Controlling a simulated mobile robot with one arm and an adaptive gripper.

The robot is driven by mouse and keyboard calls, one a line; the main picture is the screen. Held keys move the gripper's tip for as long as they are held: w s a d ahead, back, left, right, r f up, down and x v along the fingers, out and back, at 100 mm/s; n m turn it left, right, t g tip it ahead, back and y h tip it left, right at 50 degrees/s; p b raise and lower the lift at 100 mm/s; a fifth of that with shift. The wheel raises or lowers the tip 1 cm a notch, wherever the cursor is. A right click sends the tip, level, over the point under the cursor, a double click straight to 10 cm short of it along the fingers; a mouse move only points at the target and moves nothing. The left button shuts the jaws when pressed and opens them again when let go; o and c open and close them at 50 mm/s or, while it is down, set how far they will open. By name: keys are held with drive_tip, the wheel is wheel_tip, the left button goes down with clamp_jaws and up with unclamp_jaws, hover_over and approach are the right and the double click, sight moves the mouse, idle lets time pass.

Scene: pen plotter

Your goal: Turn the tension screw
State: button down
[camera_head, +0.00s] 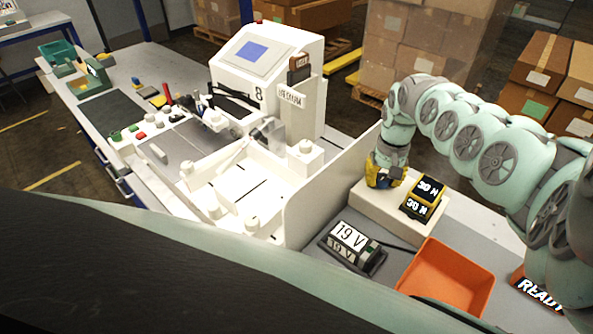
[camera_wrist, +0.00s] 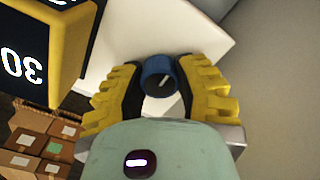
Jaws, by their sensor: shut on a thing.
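The tension screw is a blue round knob (camera_wrist: 158,77) with a white pointer line, in the wrist view. My gripper (camera_wrist: 160,88) has yellow ribbed fingers with dark pads on either side of the knob, shut on it. The white pointer is tilted towards the upper right in that view. In the head view my gripper (camera_head: 385,178) is low over a white block (camera_head: 379,216), and the knob is mostly hidden there. A yellow and black display (camera_head: 424,197) reading 30 N stands on the same block, to the right of my gripper.
A white panel (camera_head: 330,185) stands just left of my gripper. A black unit reading 19 V (camera_head: 350,243) and an orange tray (camera_head: 447,279) lie in front of the block. The white plotter machine (camera_head: 262,75) is farther left. An orange READY sign (camera_head: 538,290) is at the right.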

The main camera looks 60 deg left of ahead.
sight(383, 177)
drive_tip(key=m, duration=0.4)
drive_tip(key=shift+f+b, duration=0.1)
drive_tip(key=shift+b, duration=0.2)
idle(0.5)
drive_tip(key=c, duration=0.6)
unclamp_jaws()
wheel_tip(383, 177, up, 12)
idle(0.5)
